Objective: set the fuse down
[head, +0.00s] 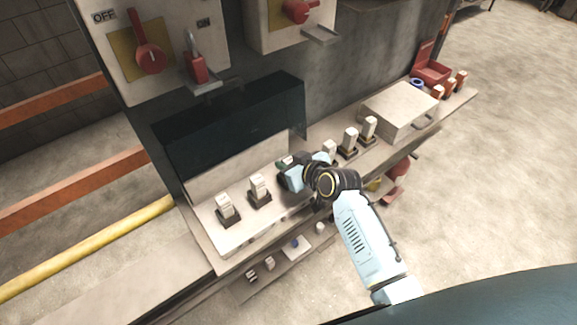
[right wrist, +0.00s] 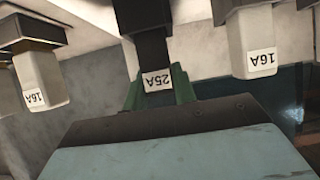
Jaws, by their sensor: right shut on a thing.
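My right gripper (head: 284,163) is over the pale fuse panel (head: 204,226). Its green fingers (right wrist: 157,88) are shut on a dark fuse (right wrist: 154,55) labelled 25A, which shows upside down in the right wrist view. The fuse is in line with the row, between two pale 16A fuses, the left one (right wrist: 38,82) and the right one (right wrist: 252,45). A wider black block shows at the fuse's far end; I cannot tell whether the fuse is fully seated in it. In the head view my gripper and arm mostly hide this fuse. My left gripper is not in view.
Pale fuses stand on both sides of my gripper, one at left (head: 259,187) and one at right (head: 349,139). A dark raised cover (head: 235,120) is behind. A pale box (head: 399,112) and red tray (head: 431,70) are at right. A lower shelf holds small parts.

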